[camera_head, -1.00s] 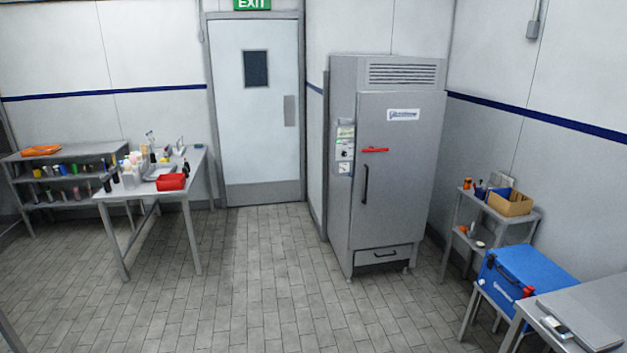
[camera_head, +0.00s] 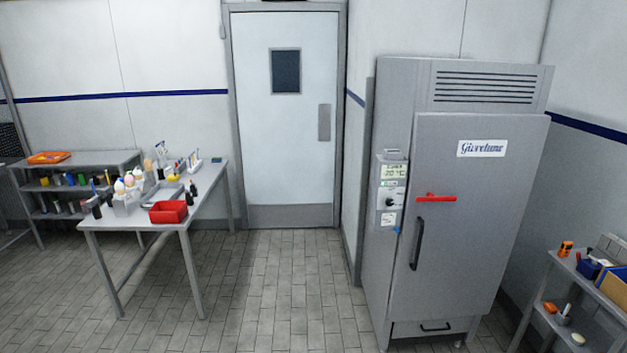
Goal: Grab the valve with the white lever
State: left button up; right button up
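I cannot make out a valve with a white lever in the head view. Small items crowd the grey table (camera_head: 112,219) at the left, among them a red bin (camera_head: 168,212), bottles and a rack of upright tools, too small to tell apart. The shelf unit (camera_head: 132,156) behind it holds an orange tray (camera_head: 48,158) on top and several small coloured items on its lower levels. Neither of my grippers is in view.
A tall grey freezer (camera_head: 460,250) with a red latch (camera_head: 436,198) stands at the right. A small shelf (camera_head: 560,264) with items is at the far right. A closed door (camera_head: 285,130) is at the back. The tiled floor (camera_head: 275,290) between table and freezer is clear.

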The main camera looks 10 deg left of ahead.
aim_at(189, 197)
jog(key=u, duration=0.35)
jog(key=i, duration=1.95)
jog(key=u, duration=0.8)
jog(key=i, duration=0.85)
jog(key=u, duration=0.2)
